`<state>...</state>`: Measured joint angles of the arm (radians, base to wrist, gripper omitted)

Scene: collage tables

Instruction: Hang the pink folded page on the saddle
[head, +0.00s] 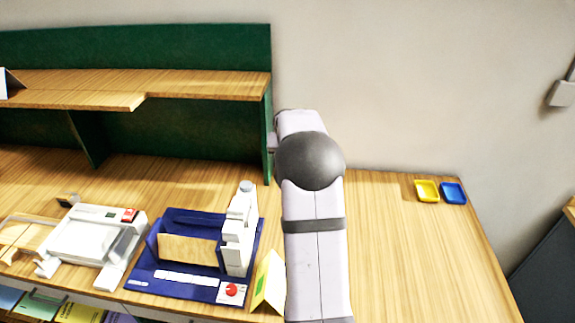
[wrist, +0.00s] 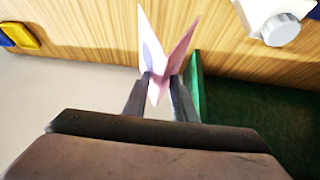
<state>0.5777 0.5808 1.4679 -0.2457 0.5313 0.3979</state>
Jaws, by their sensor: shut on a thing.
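The pink folded page (wrist: 164,55) shows in the wrist view as a V of two pale leaves, open side up in the picture. My gripper (wrist: 160,84) is shut on it near its fold. The page is hidden in the head view, where my arm blocks part of the scene. A navy-blue stand (head: 181,284) with a tan panel (head: 188,250) and a white column (head: 238,235) stands on the table left of my arm. I cannot tell for certain which part is the saddle.
A yellow folded card (head: 268,281) stands beside the navy stand. A white machine (head: 82,234) is further left. A green partition (head: 180,45) with a wooden shelf (head: 190,86) rises behind. Yellow (head: 427,190) and blue (head: 453,193) trays lie far right. The right tabletop is mostly clear.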

